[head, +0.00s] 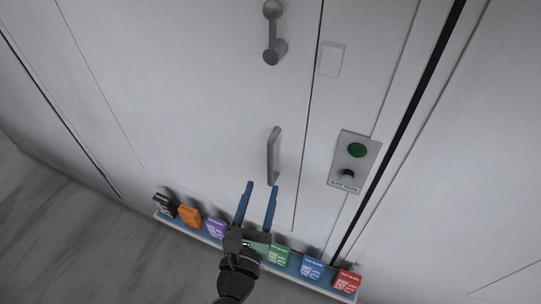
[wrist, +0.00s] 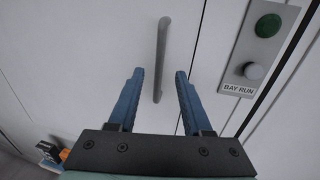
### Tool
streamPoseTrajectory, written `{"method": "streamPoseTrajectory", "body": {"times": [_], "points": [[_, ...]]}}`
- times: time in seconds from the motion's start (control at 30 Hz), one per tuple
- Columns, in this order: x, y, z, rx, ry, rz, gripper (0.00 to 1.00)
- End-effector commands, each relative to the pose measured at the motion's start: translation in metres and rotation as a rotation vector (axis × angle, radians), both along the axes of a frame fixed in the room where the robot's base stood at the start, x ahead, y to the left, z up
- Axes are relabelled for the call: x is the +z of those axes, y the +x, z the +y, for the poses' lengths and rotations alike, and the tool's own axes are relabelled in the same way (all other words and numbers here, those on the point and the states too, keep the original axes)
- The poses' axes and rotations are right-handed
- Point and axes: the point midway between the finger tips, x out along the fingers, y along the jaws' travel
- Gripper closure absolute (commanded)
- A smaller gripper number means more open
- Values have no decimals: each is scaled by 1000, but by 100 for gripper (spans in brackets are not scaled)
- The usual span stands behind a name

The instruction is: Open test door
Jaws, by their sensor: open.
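The test door (head: 190,90) is a pale grey panel that fills the middle of the head view. A grey bar handle (head: 273,155) stands upright on it; in the wrist view the handle (wrist: 161,58) is just ahead of the fingertips, its lower end between them in the picture. A second grey handle with round ends (head: 273,32) is higher up. My gripper (head: 260,186) is open and empty, below the bar handle in the head view. Its two blue fingers also show in the wrist view (wrist: 158,72). The door looks shut.
A shelf (head: 160,216) below holds several coloured blocks, including an orange one (head: 188,216) and a red one (head: 346,281). A blank plate (head: 332,59) is above.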

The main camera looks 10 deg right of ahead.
Motion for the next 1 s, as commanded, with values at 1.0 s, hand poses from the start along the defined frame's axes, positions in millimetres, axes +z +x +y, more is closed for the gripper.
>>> {"method": "streamPoseTrajectory", "body": {"times": [1.0], "points": [[1, 93, -34, 0, -4, -2, 56]]}}
